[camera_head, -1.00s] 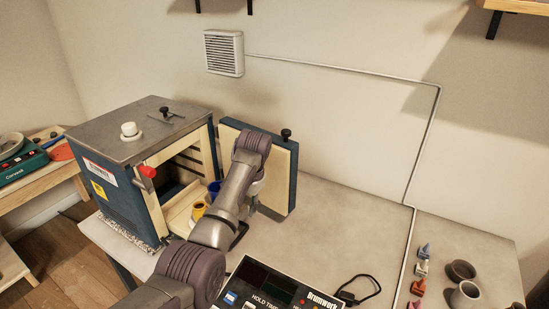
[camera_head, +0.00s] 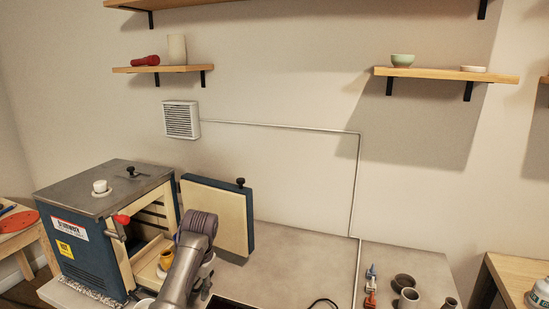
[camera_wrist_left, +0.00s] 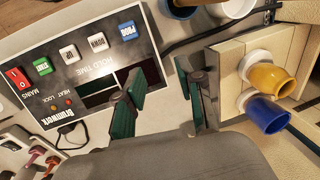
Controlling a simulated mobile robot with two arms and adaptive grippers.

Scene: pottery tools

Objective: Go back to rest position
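My left arm comes in from the bottom in the head view, in front of the kiln's (camera_head: 75,245) open door (camera_head: 222,212). Its fingers are hidden there. In the left wrist view my left gripper (camera_wrist_left: 166,98) has its two green-padded fingers wide apart with nothing between them. It hangs above the table beside the control box (camera_wrist_left: 90,70). The yellow cup also shows in the head view (camera_head: 166,261). My right gripper is not in view.
Small coloured items (camera_head: 370,287) and dark pots (camera_head: 405,283) stand on the table at the right. Wall shelves (camera_head: 445,74) hang above. A wooden side table (camera_head: 515,275) is at far right. The table's middle back (camera_head: 300,255) is clear.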

